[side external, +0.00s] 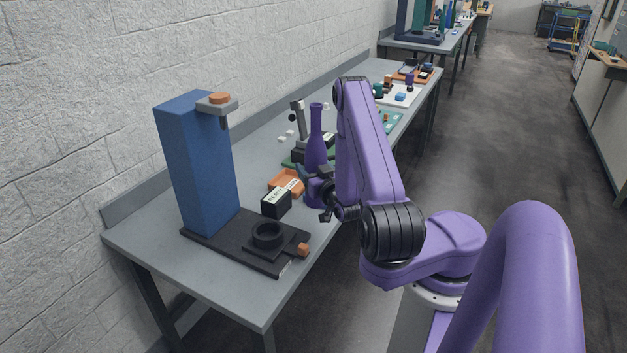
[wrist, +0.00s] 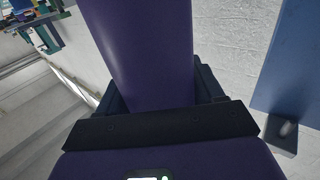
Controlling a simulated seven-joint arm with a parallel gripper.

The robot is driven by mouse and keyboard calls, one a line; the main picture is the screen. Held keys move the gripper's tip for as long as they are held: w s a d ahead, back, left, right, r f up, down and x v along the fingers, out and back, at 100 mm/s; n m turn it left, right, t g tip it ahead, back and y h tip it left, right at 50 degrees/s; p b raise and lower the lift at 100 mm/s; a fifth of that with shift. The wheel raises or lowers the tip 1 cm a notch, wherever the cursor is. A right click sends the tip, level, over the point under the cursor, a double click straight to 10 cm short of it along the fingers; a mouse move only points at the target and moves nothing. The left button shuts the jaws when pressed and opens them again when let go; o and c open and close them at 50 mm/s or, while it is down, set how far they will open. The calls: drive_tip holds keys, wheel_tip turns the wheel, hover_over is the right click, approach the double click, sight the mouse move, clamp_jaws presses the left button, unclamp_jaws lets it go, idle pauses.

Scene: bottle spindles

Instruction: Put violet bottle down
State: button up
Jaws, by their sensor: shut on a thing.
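The violet bottle (side external: 316,150) stands upright in my gripper (side external: 318,186), with its narrow neck pointing up. In the side external view it is over or on the grey table; I cannot tell whether its base touches the tabletop. In the wrist view the bottle body (wrist: 145,50) fills the middle between the dark fingers (wrist: 155,95), which are closed on both sides of it. The blue spindle stand (side external: 200,165) is to the left of the bottle, with a black ring holder (side external: 267,235) on its dark base. The ring holder is empty.
A black box with a white label (side external: 277,204) and an orange tray (side external: 286,183) lie just left of the bottle. A microscope-like device (side external: 302,132) stands behind it. The grey table (side external: 150,238) runs along a white brick wall, with several small items farther back.

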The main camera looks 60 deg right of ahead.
drive_tip(key=shift+r, duration=0.45)
drive_tip(key=shift+w+a+r, duration=0.2)
drive_tip(key=shift+a+r, duration=0.05)
drive_tip(key=shift+a, duration=0.05)
drive_tip(key=w+a+r+n+t+y, duration=0.1)
drive_tip(key=w+a+n+y, duration=0.2)
drive_tip(key=a, duration=0.4)
drive_tip(key=w+a+r+n+t+y, duration=0.1)
drive_tip(key=w+a+n+t+y, duration=0.1)
drive_tip(key=a+y, duration=0.45)
drive_tip(key=w+a+r+n+t+y, duration=0.1)
drive_tip(key=w+a+n+y, duration=0.15)
drive_tip(key=a, duration=0.65)
drive_tip(key=d+r+n+y, duration=0.1)
drive_tip(key=d+n, duration=0.1)
drive_tip(key=d, duration=0.5)
wheel_tip(320, 180, down, 8)
drive_tip(key=shift+s+d+r, duration=0.2)
drive_tip(key=shift+s+r, duration=0.05)
drive_tip(key=shift+s, duration=0.05)
drive_tip(key=shift+f+m, duration=0.25)
drive_tip(key=shift+f, duration=0.35)
drive_tip(key=o, duration=1.4)
drive_tip(key=shift+f, duration=0.1)
